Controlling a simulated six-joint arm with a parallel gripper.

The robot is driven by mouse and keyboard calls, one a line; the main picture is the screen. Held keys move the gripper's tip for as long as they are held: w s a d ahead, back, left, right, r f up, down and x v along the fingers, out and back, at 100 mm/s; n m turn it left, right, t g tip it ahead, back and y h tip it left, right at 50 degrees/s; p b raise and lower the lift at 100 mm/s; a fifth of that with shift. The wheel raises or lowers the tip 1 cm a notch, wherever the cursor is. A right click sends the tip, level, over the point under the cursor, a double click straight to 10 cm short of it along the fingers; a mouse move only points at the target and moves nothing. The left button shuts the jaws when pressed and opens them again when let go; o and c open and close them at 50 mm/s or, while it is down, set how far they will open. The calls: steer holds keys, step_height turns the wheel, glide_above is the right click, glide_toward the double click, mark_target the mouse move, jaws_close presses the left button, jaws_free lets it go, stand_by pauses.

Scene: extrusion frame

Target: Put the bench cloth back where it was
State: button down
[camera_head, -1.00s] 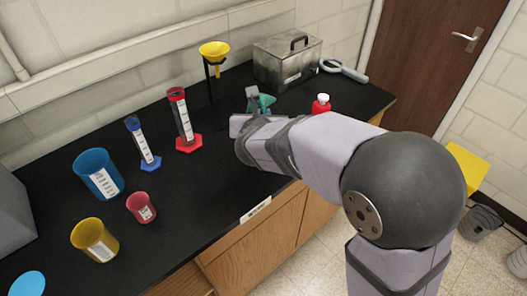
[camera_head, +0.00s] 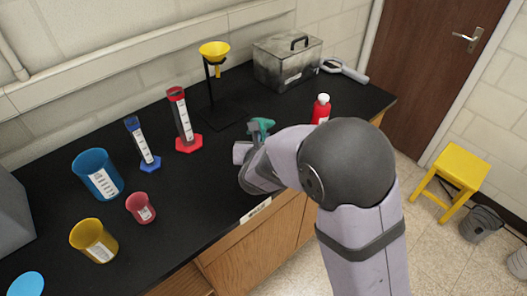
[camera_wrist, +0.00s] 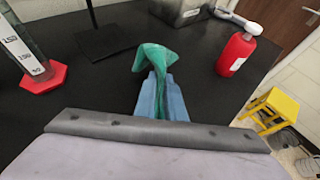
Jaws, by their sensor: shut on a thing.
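The bench cloth (camera_wrist: 150,58) is a bunched green cloth. My gripper (camera_wrist: 160,90) is shut on it, and the cloth stands up beyond the fingertips and also shows between the fingers. In the head view the cloth (camera_head: 262,124) shows beside the end of my arm, over the front part of the black bench near the red bottle. My gripper (camera_head: 253,135) is partly hidden there by my own arm. I cannot tell whether the cloth touches the bench top.
A red bottle (camera_head: 320,109) stands right of the cloth. A yellow funnel (camera_head: 214,50) on a stand, a metal box (camera_head: 287,62) and a red cylinder (camera_head: 183,120) are behind and left. Beakers stand at the left. A yellow stool (camera_head: 455,170) is on the floor. Bench (camera_head: 200,195) is clear front-centre.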

steer(key=shift+f, duration=0.45)
steer(key=c, duration=1.1)
jaws_free()
steer(key=b+v, duration=0.1)
steer(key=v, duration=0.6)
steer(key=shift+s, duration=0.2)
steer(key=shift+r, duration=0.1)
